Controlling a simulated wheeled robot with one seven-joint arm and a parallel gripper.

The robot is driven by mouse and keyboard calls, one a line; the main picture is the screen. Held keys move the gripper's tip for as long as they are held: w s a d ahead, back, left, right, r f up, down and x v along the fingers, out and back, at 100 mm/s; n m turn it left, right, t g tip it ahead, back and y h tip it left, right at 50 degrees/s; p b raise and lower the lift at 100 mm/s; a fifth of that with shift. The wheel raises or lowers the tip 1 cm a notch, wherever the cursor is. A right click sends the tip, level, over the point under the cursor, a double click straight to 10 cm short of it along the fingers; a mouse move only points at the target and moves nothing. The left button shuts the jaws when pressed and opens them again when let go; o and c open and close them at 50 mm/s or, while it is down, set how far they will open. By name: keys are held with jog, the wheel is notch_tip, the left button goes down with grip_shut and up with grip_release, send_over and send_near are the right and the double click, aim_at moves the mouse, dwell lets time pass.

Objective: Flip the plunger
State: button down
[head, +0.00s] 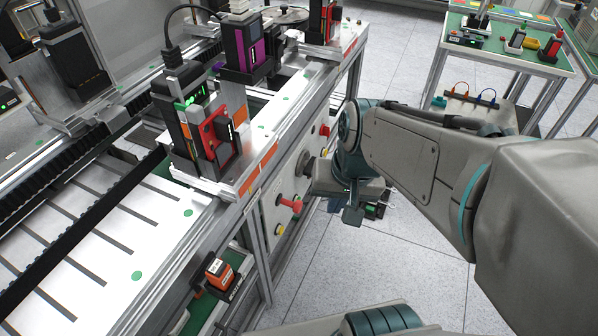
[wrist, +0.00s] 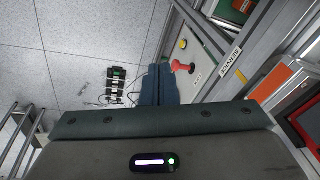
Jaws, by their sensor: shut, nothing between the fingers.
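A red handle (head: 290,204), the likeliest plunger, sticks out from the light side panel of the workstation. It also shows in the wrist view (wrist: 182,66), just right of the fingertips. My gripper (head: 352,216) is in front of the panel, to the right of the handle and apart from it. In the wrist view the dark teal fingers (wrist: 158,72) are together with nothing held between them. How far the fingertips are from the handle in depth is hard to tell.
A yellow button (head: 279,230), a dark round knob (head: 306,162) and a red button (head: 324,130) share the panel. An orange-and-black device (head: 220,272) sits on a lower shelf. A black device (wrist: 117,84) lies beyond the fingers. Open tiled floor (head: 420,270) lies to the right.

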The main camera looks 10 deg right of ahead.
jog(key=w+d+f+m+t+y+b, duration=0.1)
jog(key=w+d+f+m+y+b, duration=0.2)
jog(key=f+m, duration=0.8)
jog(key=w+d+f+m+t+y+b, duration=0.2)
jog(key=w+d+f+m+b, duration=0.4)
jog(key=w+f+m+b, duration=0.4)
jog(key=shift+d+f+m+y, duration=0.35)
jog(key=shift+m+y, duration=0.35)
jog(key=shift+y, duration=0.1)
jog(key=shift+a+f, duration=0.1)
jog(key=b, duration=0.4)
send_near(300, 210)
jog(key=shift+d+x, duration=0.2)
jog(key=shift+x, duration=2.95)
jog(key=shift+f, duration=0.2)
